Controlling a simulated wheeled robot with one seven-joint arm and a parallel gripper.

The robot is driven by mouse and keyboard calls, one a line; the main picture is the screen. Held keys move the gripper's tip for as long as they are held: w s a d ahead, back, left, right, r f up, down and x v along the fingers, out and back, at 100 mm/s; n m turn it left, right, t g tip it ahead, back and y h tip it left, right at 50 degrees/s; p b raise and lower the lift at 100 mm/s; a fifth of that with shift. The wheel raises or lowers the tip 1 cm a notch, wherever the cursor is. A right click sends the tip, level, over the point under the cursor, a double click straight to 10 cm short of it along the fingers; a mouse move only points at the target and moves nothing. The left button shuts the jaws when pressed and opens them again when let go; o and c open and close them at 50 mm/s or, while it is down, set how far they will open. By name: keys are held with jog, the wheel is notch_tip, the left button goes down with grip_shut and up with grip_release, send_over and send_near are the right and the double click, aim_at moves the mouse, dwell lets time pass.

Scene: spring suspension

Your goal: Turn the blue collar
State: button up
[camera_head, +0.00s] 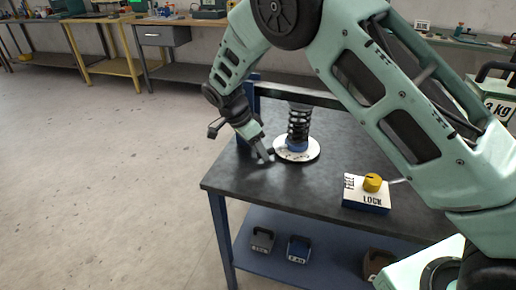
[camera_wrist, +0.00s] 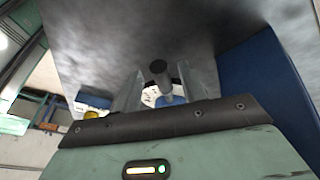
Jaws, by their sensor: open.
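The blue collar (camera_head: 297,146) sits at the foot of a black coil spring (camera_head: 299,122), on a round white plate (camera_head: 312,154) with dark markings. My gripper (camera_head: 265,152) is low over the table, just left of the white plate. In the wrist view my gripper (camera_wrist: 157,92) is open, its two fingers apart. A blue part (camera_wrist: 172,100), which looks like the collar, and a bit of white show beyond the fingers. A grey rod with a dark round end shows between them. I see no contact with the collar.
A blue post (camera_head: 254,92) stands close behind my gripper; a blue panel (camera_wrist: 262,75) fills the wrist view's right. A FREE/LOCK box (camera_head: 366,196) with a yellow knob (camera_head: 372,183) is at right. Weights (camera_head: 298,248) lie on the lower shelf. The table's front left is clear.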

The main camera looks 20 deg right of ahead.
grip_shut()
jog(key=shift+s+d+n+t, duration=0.15)
jog(key=shift+s+n+t, duration=0.15)
jog(key=shift+s+n, duration=0.45)
jog(key=shift+s+d+n+t, duration=0.15)
jog(key=shift+s+n+t, duration=0.15)
jog(key=shift+s+n, duration=0.4)
jog(key=shift+s+d+n+t+b, duration=0.2)
jog(key=shift+s+d+n+t, duration=0.2)
jog(key=shift+s+n, duration=0.45)
jog(key=shift+s+d+n+t+b, duration=0.15)
jog(key=shift+s+d+n+t, duration=0.15)
jog(key=shift+s+d+n, duration=0.35)
jog(key=shift+s+a, duration=0.1)
jog(key=shift+s, duration=0.1)
grip_release()
